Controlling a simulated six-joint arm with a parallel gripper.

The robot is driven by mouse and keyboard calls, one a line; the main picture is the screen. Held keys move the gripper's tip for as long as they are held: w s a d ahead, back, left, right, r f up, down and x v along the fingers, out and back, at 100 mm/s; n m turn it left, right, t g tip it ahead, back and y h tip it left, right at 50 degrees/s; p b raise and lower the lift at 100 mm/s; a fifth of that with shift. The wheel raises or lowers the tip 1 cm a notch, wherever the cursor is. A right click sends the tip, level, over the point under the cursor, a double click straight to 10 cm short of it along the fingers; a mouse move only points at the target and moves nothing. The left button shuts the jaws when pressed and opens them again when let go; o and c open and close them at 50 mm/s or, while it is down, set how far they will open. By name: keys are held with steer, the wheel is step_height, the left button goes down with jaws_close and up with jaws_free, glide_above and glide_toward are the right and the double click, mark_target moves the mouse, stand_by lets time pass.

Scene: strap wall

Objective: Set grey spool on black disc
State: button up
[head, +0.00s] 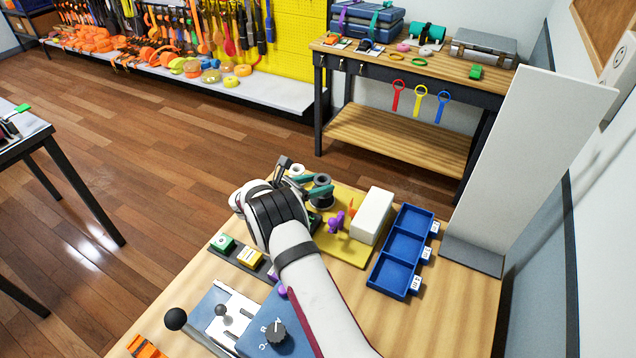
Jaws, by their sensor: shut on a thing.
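My arm and wrist cover much of the area just to the left and below. A dark patch (314,222) shows under the fingers; I cannot tell whether it is the black disc. I cannot tell whether the spool touches anything beneath it. A small pale cylinder (297,169) shows just behind the fingers.
The yellow board (352,254) carries a white block (371,216) and a purple piece (336,222) right of my gripper. A blue three-part tray (388,285) lies further right, before a tall white panel (530,150). A blue control box (262,335) and lever stand near the front.

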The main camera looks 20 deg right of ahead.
steer(key=shift+f, duration=0.55)
steer(key=o, duration=1.4)
steer(key=shift+c, duration=0.2)
steer(key=r+v, duration=0.1)
steer(key=v, duration=1.1)
steer(key=shift+s+r, duration=0.1)
